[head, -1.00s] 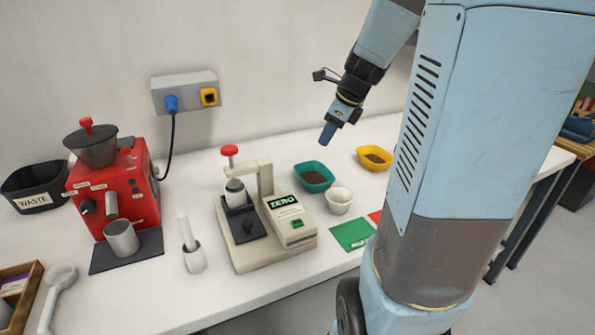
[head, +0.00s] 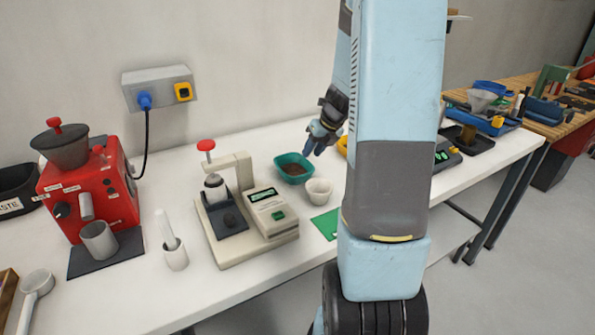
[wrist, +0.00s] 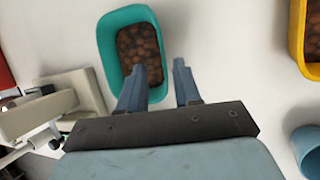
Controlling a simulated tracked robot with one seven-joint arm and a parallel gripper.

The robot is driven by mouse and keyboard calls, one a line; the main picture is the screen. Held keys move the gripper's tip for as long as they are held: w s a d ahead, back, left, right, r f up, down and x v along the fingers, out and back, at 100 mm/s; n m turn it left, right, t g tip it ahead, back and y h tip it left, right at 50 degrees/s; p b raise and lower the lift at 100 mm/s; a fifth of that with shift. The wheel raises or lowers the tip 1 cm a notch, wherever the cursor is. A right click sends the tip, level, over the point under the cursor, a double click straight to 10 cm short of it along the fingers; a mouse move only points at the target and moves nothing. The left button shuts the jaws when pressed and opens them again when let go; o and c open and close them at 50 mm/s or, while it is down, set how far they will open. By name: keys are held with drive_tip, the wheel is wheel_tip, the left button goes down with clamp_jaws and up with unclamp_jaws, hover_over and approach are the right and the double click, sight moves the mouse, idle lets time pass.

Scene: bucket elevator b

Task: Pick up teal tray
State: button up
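The teal tray (head: 294,168) stands on the white counter behind a small white cup and holds brown beans or grounds. In the wrist view the teal tray (wrist: 106,62) lies just beyond the fingers, slightly left of centre, with brown beans in it. My gripper (head: 316,143) is above the tray's right side in the head view. In the wrist view my gripper (wrist: 157,80) is open with its fingers apart. The left finger overlaps the tray's near right part in the picture; the right finger is over bare counter. Nothing is between the fingers except part of the tray's rim behind.
A yellow tray (wrist: 297,40) stands to the right, partly hidden by my arm in the head view. A white cup (head: 319,191) stands close in front of the teal tray. A beige press machine (head: 245,215) is at left, with a red grinder (head: 90,195) beyond.

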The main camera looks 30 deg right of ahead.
sight(308, 162)
drive_tip(key=shift+s+x, duration=0.1)
drive_tip(key=shift+x, duration=1.4)
drive_tip(key=shift+s+x, duration=0.15)
drive_tip(key=shift+x, duration=1.4)
drive_tip(key=shift+d, duration=0.1)
clamp_jaws()
